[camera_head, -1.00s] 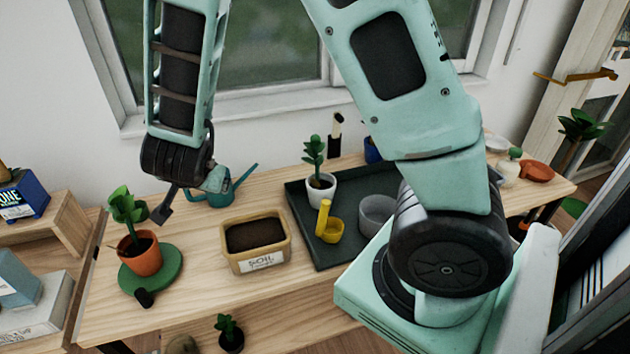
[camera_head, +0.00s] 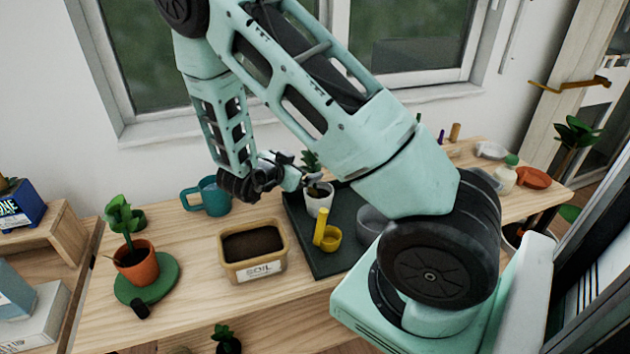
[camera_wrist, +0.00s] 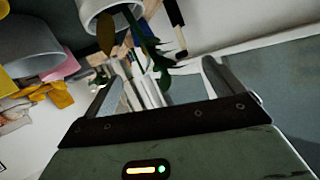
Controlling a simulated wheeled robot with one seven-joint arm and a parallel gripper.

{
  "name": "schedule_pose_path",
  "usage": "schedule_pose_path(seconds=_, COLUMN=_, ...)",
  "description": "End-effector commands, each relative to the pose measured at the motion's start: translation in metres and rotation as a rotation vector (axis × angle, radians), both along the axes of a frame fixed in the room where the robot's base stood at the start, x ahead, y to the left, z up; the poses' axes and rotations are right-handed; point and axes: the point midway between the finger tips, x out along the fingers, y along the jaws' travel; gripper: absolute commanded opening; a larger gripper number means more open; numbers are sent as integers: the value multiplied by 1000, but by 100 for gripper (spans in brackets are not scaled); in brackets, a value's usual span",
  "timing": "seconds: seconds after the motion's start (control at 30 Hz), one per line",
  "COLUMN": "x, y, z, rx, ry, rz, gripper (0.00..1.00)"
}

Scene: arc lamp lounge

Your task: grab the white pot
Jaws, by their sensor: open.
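The white pot (camera_head: 319,202) holds a small green plant (camera_head: 311,162) and stands on the dark tray (camera_head: 327,262) on the wooden table. My gripper (camera_head: 303,181) is at the pot's left side near its rim and the plant, partly overlapping them in the head view. In the wrist view the white pot (camera_wrist: 100,12) is at the top, cut by the frame edge, with leaves (camera_wrist: 152,48) hanging out towards the fingers. My gripper (camera_wrist: 160,80) is open and empty there. I cannot tell whether a finger touches the plant.
A yellow scoop (camera_head: 327,236) and a grey pot (camera_head: 372,222) share the tray. A soil box (camera_head: 254,270), a teal watering can (camera_head: 207,196) and an orange potted plant (camera_head: 137,264) stand to the left. The window wall is behind.

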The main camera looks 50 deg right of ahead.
Motion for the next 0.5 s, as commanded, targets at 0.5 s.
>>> schedule_pose_path(seconds=0.5, x=9, y=-51, z=-22, rx=1, ry=3, rz=-1, gripper=93)
